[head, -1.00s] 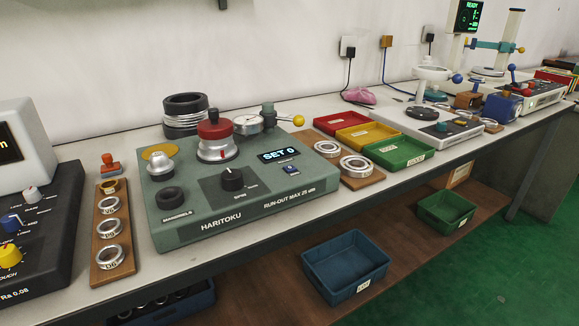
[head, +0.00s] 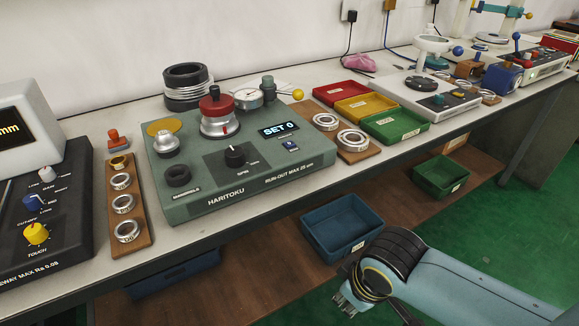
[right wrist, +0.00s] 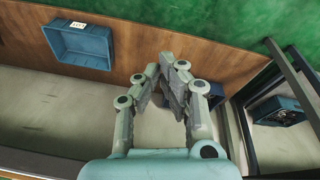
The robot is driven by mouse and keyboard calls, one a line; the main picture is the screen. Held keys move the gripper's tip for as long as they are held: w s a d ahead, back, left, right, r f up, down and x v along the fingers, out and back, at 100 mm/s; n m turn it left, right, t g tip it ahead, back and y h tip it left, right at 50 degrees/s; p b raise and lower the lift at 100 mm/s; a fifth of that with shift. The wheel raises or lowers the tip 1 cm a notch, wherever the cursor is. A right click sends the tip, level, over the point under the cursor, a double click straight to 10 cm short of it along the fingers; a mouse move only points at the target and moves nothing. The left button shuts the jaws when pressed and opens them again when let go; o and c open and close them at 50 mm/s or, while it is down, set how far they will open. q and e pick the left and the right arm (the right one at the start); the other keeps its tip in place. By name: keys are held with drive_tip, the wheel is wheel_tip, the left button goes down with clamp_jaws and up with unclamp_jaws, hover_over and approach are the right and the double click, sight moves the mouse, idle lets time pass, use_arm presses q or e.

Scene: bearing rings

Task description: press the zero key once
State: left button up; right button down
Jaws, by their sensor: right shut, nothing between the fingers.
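The green-grey HARITOKU run-out device (head: 200,205) stands on the bench in the head view. Its lit display (head: 279,130) reads "SET 0". A small blue key (head: 291,146) sits just below the display on the top face; its label is too small to read. My right gripper (head: 345,302) is low at the right of the head view, below and in front of the bench edge, well apart from the device. In the right wrist view its fingers (right wrist: 172,70) are together and empty. My left gripper is not in view.
A black knob (head: 235,156), a red-topped spindle (head: 219,115) and a dial gauge (head: 247,94) stand on the device. A ring board (head: 352,157) and red, yellow and green trays (head: 395,138) are to its right. A blue bin (head: 345,225) sits on the lower shelf.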

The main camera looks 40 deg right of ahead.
drive_tip(key=w+r+n+t+p, duration=0.1)
drive_tip(key=w+r, duration=0.2)
drive_tip(key=r, duration=0.5)
drive_tip(key=w+r+n+t+p, duration=0.1)
drive_tip(key=w+r, duration=0.3)
drive_tip(key=r, duration=0.5)
drive_tip(key=w+d+r+n+t, duration=0.2)
drive_tip(key=w+r, duration=0.4)
drive_tip(key=w, duration=0.4)
drive_tip(key=w+d+r+n+t+y, duration=0.1)
drive_tip(key=w+d+r+n, duration=0.3)
drive_tip(key=w, duration=0.6)
wheel_tip(320, 180, up, 2)
drive_tip(key=shift+w+d+r+t+p, duration=0.15)
drive_tip(key=shift+w+d+t+p, duration=0.2)
drive_tip(key=shift+d+t, duration=0.7)
drive_tip(key=shift+d+g, duration=0.15)
drive_tip(key=shift+g, duration=0.1)
drive_tip(key=b, duration=0.8)
hover_over(287, 145)
wheel_tip(287, 145, down, 8)
drive_tip(key=shift+r, duration=0.15)
drive_tip(key=shift+f, duration=0.6)
drive_tip(key=shift+f, duration=0.1)
